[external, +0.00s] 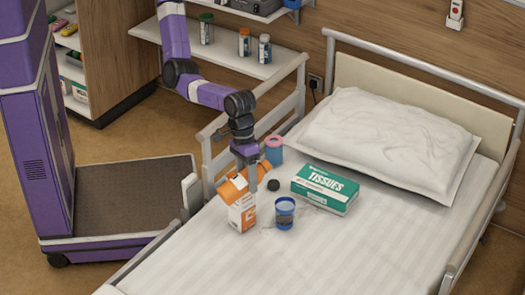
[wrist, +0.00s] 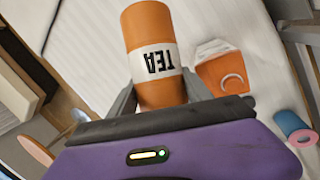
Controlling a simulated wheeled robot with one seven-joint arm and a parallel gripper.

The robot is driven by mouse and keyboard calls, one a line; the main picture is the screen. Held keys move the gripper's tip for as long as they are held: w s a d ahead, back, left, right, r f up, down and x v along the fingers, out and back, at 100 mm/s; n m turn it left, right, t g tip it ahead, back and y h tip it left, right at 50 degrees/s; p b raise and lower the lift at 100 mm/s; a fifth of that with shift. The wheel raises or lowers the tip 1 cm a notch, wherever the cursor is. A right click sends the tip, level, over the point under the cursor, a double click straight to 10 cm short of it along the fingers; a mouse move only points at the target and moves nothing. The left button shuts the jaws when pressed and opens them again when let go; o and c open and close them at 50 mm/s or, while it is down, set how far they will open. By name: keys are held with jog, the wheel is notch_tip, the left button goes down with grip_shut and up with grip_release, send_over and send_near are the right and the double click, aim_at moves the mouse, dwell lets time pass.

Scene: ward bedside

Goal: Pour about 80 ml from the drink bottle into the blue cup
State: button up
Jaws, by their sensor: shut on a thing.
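The drink bottle (external: 231,189) is orange with a white band; the band reads TEA on the bottle (wrist: 152,25) in the wrist view. My gripper (external: 250,178) is shut around it and holds it strongly tilted above the bed. A finger and the carton hide part of it in the external view. The blue cup (external: 285,214) stands upright on the bed, right of and below the gripper, with a darker lower part. I see no stream of liquid, and cannot tell the cup's level. I do not make out the cup in the wrist view.
An orange and white carton (external: 242,214) stands close by the bottle; it also shows in the wrist view (wrist: 222,72). A black cap-like piece (external: 273,185), a green tissue box (external: 324,189) and a blue and pink container (external: 273,151) are nearby. A bed rail (external: 208,165) runs left.

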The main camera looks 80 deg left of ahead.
aim_at(259, 168)
jog(key=shift+r, duration=0.15)
